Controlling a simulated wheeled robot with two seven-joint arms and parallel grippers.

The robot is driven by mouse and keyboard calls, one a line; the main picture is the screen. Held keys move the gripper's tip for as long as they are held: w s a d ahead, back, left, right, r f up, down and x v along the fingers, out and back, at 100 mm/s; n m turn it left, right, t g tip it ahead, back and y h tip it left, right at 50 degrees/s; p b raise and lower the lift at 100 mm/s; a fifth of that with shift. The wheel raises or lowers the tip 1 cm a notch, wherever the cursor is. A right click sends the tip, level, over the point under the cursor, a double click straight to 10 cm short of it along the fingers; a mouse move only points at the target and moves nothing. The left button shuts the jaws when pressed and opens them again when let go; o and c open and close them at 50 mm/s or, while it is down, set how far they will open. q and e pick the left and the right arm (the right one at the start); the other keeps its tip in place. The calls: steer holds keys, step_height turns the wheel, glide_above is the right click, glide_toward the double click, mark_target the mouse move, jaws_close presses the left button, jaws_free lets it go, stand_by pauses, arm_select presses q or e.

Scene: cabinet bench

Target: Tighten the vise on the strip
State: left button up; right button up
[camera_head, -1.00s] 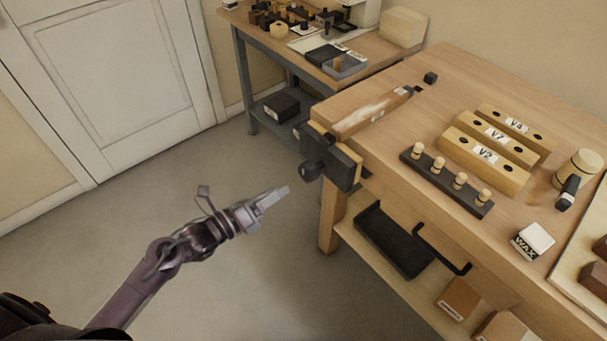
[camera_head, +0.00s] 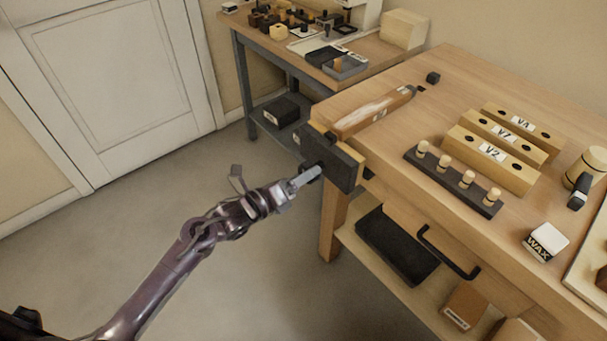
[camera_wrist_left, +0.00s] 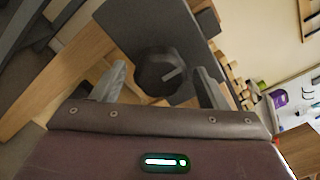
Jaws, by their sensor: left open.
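The vise (camera_head: 338,163) is a dark jaw plate on the front left end of the wooden bench. Its dark round knob (camera_head: 316,166) sticks out toward my left gripper (camera_head: 309,177). In the left wrist view the knob (camera_wrist_left: 158,72) shows between the two fingers of my left gripper (camera_wrist_left: 160,86), which are open. The vise jaw (camera_wrist_left: 150,25) is just behind the knob. I cannot tell whether either finger touches the knob. The strip (camera_head: 372,113), brown wood with a pale patch, lies on the bench top behind the jaw. My right gripper is out of view.
A dark rack with several pegs (camera_head: 453,181) and labelled wooden blocks (camera_head: 491,152) stand on the bench. A wax box (camera_head: 544,242) is near its front edge. A black drawer handle (camera_head: 447,254) juts out at the front. Floor (camera_head: 130,250) is clear to the left.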

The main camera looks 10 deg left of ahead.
arm_select(q)
steer(key=c, duration=0.8)
steer(key=m+b, duration=0.2)
steer(key=b, duration=0.1)
steer(key=shift+a+m, duration=0.2)
steer(key=shift+m, duration=0.2)
steer(key=shift+c, duration=0.2)
steer(key=shift+s+a+r+m+b, duration=0.1)
steer(key=shift+s+a+m+b, duration=0.2)
steer(key=shift+m+b, duration=0.2)
steer(key=shift+a+r, duration=0.2)
steer(key=shift+r, duration=0.05)
